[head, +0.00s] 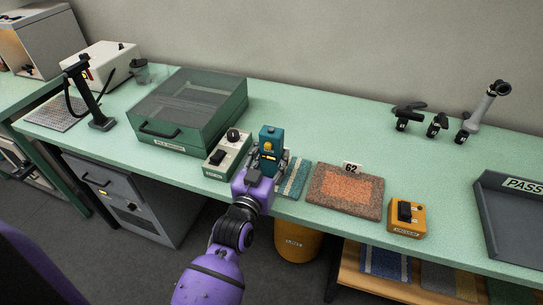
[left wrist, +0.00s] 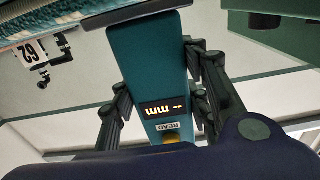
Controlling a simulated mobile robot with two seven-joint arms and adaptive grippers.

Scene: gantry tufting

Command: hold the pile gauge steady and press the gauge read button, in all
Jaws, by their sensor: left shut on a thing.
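The pile gauge (head: 271,134) is a teal upright block with a lit display and a yellow button near its top front. It stands over a blue striped carpet sample (head: 295,178) near the front edge of the green bench. My left gripper (head: 268,164) is shut on the gauge, one finger on each side. In the left wrist view the gauge (left wrist: 149,60) appears upside down between the dark fingers. Its display (left wrist: 162,107) shows dashes and "mm". The yellow read button (left wrist: 171,138) beside the READ label is partly hidden by my gripper body. My right gripper is not in view.
A grey control box (head: 228,155) stands just left of the gauge. A green glass-lidded case (head: 188,106) stands behind left, a PASS tray (head: 489,218) far right.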

